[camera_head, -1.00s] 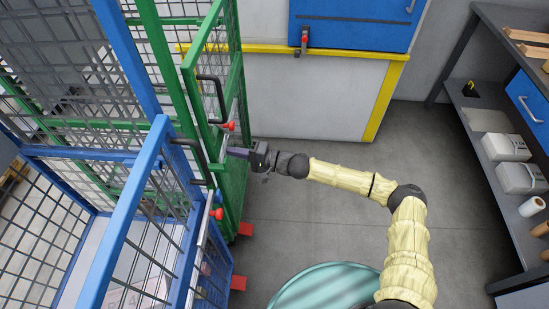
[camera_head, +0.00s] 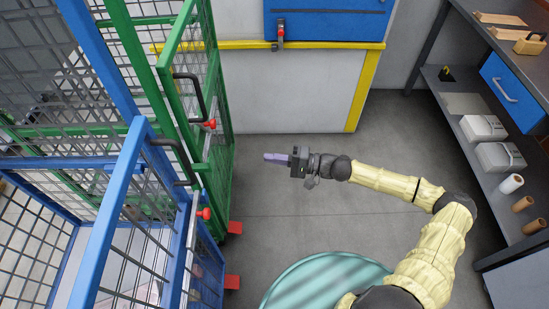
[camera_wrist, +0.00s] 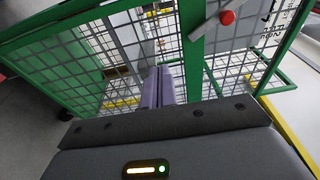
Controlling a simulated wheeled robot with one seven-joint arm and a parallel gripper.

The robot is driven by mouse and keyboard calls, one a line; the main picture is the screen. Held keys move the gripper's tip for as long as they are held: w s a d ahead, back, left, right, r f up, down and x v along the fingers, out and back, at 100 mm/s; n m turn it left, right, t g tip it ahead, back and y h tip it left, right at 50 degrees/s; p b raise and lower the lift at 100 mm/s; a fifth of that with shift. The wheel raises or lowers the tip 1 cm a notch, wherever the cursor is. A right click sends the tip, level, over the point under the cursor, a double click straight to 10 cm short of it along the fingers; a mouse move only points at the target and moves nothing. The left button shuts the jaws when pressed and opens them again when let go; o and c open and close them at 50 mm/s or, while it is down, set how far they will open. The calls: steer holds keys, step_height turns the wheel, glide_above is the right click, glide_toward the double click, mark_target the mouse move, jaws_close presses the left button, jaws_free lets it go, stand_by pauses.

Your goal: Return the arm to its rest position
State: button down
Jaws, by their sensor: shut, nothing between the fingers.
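My gripper (camera_head: 277,158) is in the middle of the head view, pointing left toward the green mesh stacker (camera_head: 190,60). Its fingers are shut with nothing between them, and there is a gap of bare floor between the fingertips and the stacker. My arm, in a yellow sleeve, reaches from the bottom right, bends at the elbow and runs left. In the wrist view, my shut purple fingers (camera_wrist: 157,88) point at the green frame (camera_wrist: 194,50) with its mesh. A red knob (camera_wrist: 227,17) shows above right of the fingers.
A blue mesh stacker (camera_head: 105,240) stands at lower left, with a red-knobbed latch (camera_head: 204,213). A shelf unit (camera_head: 470,120) with boxes and rolls lines the right. A white, yellow-edged panel (camera_head: 290,95) stands at the back. The grey floor (camera_head: 290,215) between is clear.

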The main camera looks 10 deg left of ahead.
steer(key=shift+d, duration=0.15)
stand_by(0.4)
steer(key=s+d+f+n+g+h, duration=0.3)
steer(key=s+f+g+h, duration=0.15)
steer(key=s+h, duration=0.35)
steer(key=s+d+r+t+h, duration=0.1)
steer(key=d+r+h, duration=0.15)
steer(key=d, duration=0.35)
steer(key=s+d+r+t+h, duration=0.1)
steer(key=s+d+h, duration=0.1)
steer(key=d+h, duration=0.3)
steer(key=s+d+r+m+t+h, duration=0.1)
steer(key=d+r+m+t, duration=0.15)
steer(key=d+r, duration=0.4)
steer(key=s+d+r+m+t+h, duration=0.1)
steer(key=d+r+t+h, duration=0.2)
steer(key=r, duration=0.7)
step_height(320, 180, up, 19)
steer(key=d+y+p, duration=0.1)
steer(key=p, duration=1.8)
steer(key=shift+d, duration=0.3)
